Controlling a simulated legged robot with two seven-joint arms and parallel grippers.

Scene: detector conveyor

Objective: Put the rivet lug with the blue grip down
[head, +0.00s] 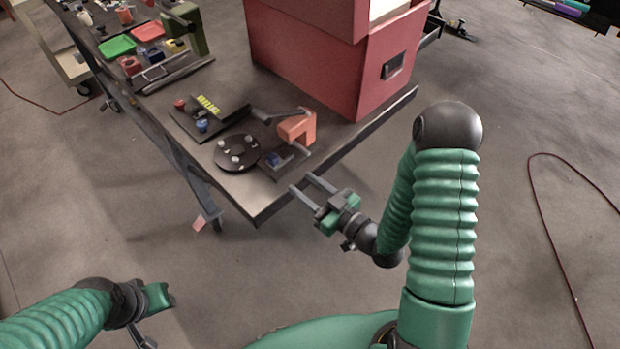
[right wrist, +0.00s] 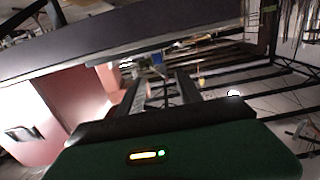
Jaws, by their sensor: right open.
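Two blue-gripped parts lie on the dark table (head: 250,205) in the head view. One small blue part (head: 202,125) is at the black angled plate, and another blue part (head: 275,159) is beside the round black disc; I cannot tell which is the rivet lug. My right gripper (head: 300,183) is open and empty, its two fingers apart at the table's near right edge, short of the nearer blue part. In the right wrist view its fingers (right wrist: 159,82) also stand apart with nothing clearly between them. My left gripper (head: 160,297) is low at left, away from the table; its fingers are unclear.
A round black disc (head: 236,154) with pale knobs and an orange clamp-like block (head: 298,128) sit close to the nearer blue part. A large red box (head: 310,60) stands behind. Coloured trays (head: 117,46) are at the far left.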

